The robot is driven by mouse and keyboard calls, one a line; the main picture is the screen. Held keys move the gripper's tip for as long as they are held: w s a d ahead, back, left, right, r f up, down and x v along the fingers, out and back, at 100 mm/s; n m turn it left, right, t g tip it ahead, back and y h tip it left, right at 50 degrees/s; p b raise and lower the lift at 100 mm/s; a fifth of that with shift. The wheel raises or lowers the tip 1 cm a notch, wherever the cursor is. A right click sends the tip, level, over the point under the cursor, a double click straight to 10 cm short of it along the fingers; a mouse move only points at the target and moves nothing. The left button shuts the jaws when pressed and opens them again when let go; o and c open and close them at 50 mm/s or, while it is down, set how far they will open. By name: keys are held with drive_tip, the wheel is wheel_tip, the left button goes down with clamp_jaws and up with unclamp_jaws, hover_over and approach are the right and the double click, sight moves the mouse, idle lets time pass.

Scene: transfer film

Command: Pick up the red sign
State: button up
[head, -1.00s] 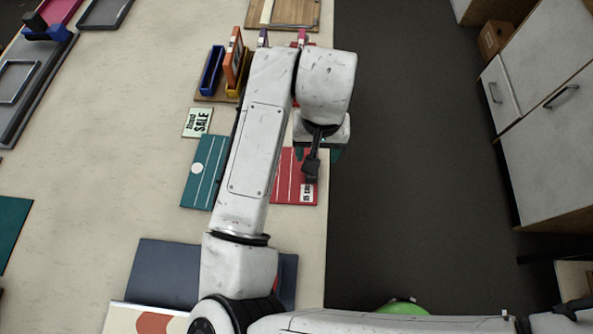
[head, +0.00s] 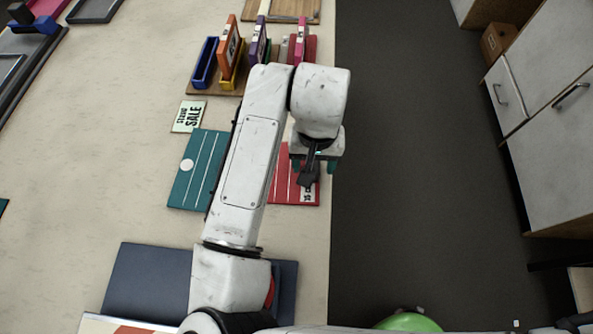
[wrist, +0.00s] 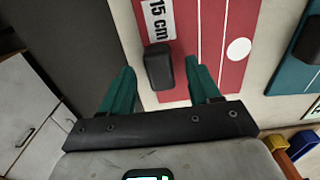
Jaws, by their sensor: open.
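The red sign (head: 284,184) lies flat at the table's right edge in the head view, partly hidden by my arm. It has white lines and a "15 cm" label. In the wrist view the red sign (wrist: 201,48) also shows a white dot, and a dark block (wrist: 158,62) stands at its edge. My gripper (head: 315,166) is open above the sign's right part. In the wrist view my gripper (wrist: 160,70) has its two teal fingers on either side of the dark block in the picture. I cannot tell how far above it they are. Nothing is held.
A teal sign (head: 197,170) lies left of the red one, with a small "SALE" card (head: 188,117) beyond it. A rack (head: 202,88) with coloured upright pieces stands farther back. A dark blue board (head: 150,283) lies nearer. The dark floor is right of the table edge.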

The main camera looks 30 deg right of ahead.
drive_tip(key=shift+c, duration=0.4)
clamp_jaws()
drive_tip(key=shift+r, duration=0.15)
